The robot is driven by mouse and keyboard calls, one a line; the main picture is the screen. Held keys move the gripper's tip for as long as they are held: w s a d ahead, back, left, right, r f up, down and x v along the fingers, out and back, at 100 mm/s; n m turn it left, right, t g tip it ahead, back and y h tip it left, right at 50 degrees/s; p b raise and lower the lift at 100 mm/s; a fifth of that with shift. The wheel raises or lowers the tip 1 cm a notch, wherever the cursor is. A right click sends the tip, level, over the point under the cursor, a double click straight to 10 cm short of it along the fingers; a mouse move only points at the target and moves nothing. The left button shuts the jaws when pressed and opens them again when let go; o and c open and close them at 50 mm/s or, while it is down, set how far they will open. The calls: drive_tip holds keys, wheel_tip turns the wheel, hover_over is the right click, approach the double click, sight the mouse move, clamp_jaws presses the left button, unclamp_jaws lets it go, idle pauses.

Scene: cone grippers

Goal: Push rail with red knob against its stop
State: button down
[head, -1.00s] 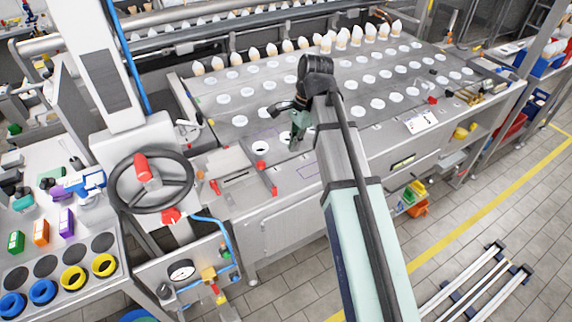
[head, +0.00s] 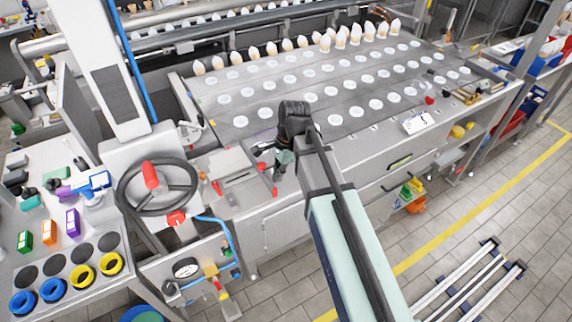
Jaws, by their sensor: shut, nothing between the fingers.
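A slim rail (head: 268,179) with a red knob (head: 261,166) at its upper end lies near the front edge of the machine table, beside a grey plate. A second red piece (head: 274,191) is at its lower end. My gripper (head: 282,165) is shut and empty, just right of the rail, pointing down near the table's front edge. My dark wrist hides part of the table behind it. Whether the fingers touch the rail or knob cannot be told. The stop cannot be made out.
The metal table (head: 330,95) carries rows of white discs and a back row of filled cones (head: 325,42). A black handwheel (head: 157,187) stands left. Another red knob (head: 430,100) and a white box (head: 416,123) sit at the right front.

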drive_tip(key=shift+s+a, duration=0.15)
drive_tip(key=shift+a, duration=0.25)
drive_tip(key=shift+s+a+p, duration=0.35)
drive_tip(key=shift+a+p, duration=0.05)
drive_tip(key=shift+a, duration=0.35)
drive_tip(key=shift+d, duration=0.1)
